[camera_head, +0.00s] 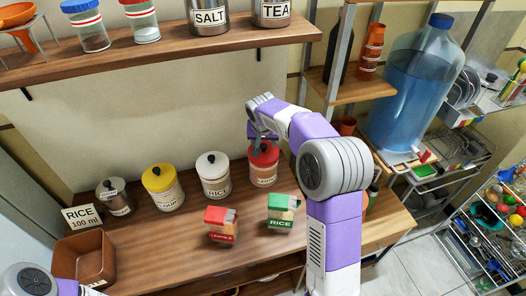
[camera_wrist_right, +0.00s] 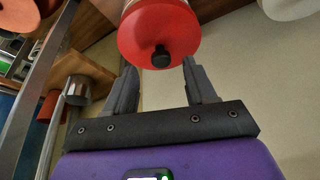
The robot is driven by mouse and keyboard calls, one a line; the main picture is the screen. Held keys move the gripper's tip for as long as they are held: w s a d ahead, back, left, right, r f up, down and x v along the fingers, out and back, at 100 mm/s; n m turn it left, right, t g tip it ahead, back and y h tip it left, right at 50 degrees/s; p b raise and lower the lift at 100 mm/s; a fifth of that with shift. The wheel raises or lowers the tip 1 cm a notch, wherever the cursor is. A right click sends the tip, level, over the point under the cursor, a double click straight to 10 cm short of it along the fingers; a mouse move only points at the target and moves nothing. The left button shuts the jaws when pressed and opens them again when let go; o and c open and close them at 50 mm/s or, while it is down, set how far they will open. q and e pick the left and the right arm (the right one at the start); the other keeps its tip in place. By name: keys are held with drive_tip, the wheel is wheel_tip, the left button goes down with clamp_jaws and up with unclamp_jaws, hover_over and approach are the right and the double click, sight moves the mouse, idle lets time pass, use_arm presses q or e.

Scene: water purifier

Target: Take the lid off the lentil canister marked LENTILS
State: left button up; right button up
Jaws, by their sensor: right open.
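The canister with the red lid (camera_head: 264,155) stands upright at the right end of the row on the wooden counter. Its label is too small to read surely. In the right wrist view the red lid (camera_wrist_right: 160,28) faces the camera, with a black knob (camera_wrist_right: 161,57) at its middle. My right gripper (camera_head: 262,143) is over this lid. Its fingers (camera_wrist_right: 160,68) are open, one on each side of the knob, with visible gaps and nothing held. The lid is on the canister. Only part of my left arm shows at the lower left; its gripper is out of view.
Left of it stand a white-lidded RICE canister (camera_head: 213,178), a yellow-lidded canister (camera_head: 163,190) and a dark-lidded jar (camera_head: 116,197). A red carton (camera_head: 221,225) and a green RICE carton (camera_head: 282,213) stand in front. A shelf (camera_head: 170,48) hangs above. A brown bin (camera_head: 84,260) is left.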

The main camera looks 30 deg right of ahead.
sight(263, 145)
drive_tip(key=x, duration=0.3)
drive_tip(key=shift+a+f, duration=0.1)
drive_tip(key=shift+f, duration=0.25)
drive_tip(key=shift+w, duration=0.1)
clamp_jaws()
drive_tip(key=shift+r, duration=0.15)
